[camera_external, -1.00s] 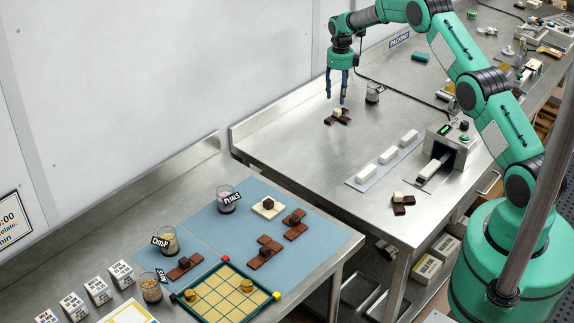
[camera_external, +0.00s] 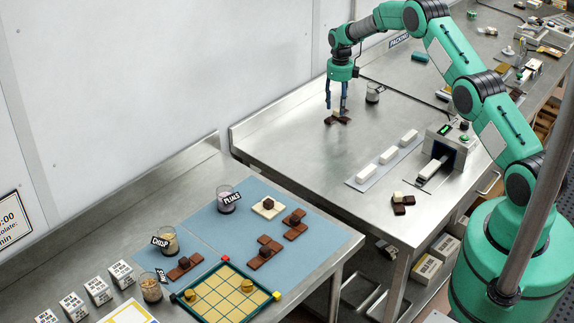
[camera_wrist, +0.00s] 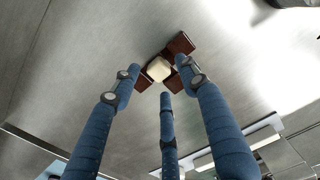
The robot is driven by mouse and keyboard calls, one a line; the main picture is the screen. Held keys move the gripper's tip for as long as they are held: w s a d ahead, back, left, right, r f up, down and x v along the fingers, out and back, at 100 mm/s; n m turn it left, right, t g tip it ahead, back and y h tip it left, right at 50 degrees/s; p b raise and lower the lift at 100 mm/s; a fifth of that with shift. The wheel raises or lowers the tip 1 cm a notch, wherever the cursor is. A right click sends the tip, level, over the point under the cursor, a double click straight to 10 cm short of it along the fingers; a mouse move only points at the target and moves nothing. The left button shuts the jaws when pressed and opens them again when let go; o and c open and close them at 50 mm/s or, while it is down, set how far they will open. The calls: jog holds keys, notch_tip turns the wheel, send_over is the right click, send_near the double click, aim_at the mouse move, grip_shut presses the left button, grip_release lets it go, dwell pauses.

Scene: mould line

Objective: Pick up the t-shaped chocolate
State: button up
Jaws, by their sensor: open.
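A dark brown chocolate with a cream-coloured cube on top (camera_external: 338,118) lies on the far metal table. It also shows in the wrist view (camera_wrist: 180,44), with dark arms sticking out around the cube; the fingers hide part of its outline, and its T shape is not fully clear. My gripper (camera_external: 336,108) points straight down over this chocolate, with its blue fingertips close around the cube. In the wrist view my three-fingered gripper (camera_wrist: 158,78) is open, its fingertips spread around the cube, with nothing held. I cannot tell whether any fingertip touches the chocolate.
White bars (camera_external: 389,155) lie on a grey strip beside a machine (camera_external: 452,146). Another dark chocolate with a pale cube (camera_external: 403,204) lies nearer. More chocolates rest on a blue mat (camera_external: 215,238) on the front table.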

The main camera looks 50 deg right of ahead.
jog(key=shift+f, duration=0.75)
grip_shut()
